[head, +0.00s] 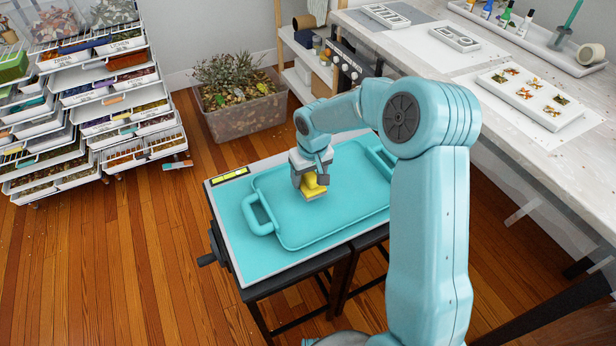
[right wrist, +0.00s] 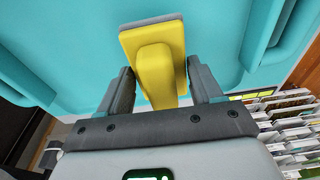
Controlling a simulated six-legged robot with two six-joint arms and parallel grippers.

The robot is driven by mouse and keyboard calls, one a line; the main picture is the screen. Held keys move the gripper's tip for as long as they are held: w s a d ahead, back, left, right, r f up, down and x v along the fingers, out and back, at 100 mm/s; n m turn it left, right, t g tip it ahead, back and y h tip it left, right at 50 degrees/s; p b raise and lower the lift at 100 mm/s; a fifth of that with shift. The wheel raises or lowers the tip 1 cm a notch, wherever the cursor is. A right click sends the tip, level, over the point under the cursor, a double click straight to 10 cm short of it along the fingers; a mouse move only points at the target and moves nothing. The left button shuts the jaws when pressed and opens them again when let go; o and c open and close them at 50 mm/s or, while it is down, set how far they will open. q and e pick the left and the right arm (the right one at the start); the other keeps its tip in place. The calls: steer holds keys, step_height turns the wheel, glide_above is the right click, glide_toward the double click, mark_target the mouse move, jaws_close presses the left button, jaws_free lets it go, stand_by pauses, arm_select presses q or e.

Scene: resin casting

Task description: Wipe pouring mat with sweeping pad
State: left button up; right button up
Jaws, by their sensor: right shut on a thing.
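The sweeping pad is a yellow block with a grey base. My right gripper (head: 311,176) is shut on the pad's yellow grip (head: 316,189); the pad also shows in the right wrist view (right wrist: 152,62) between the two dark fingers. The pad is over the middle-left of a turquoise, rounded, tray-like piece with a handle at each end (head: 345,210). This lies on a flat turquoise surface with a pale border (head: 240,225), on a black-legged stand. I cannot tell which turquoise layer is the pouring mat, or whether the pad touches it. My left gripper is not in view.
A yellow-marked strip (head: 230,174) lies at the stand's far-left corner. A long white workbench (head: 520,120) with trays runs along the right. A drawer rack (head: 100,125) and a planter tub (head: 242,118) stand behind. The wooden floor at left is clear.

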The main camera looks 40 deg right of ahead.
steer(key=shift+r+p, duration=1.4)
steer(key=shift+r, duration=1)
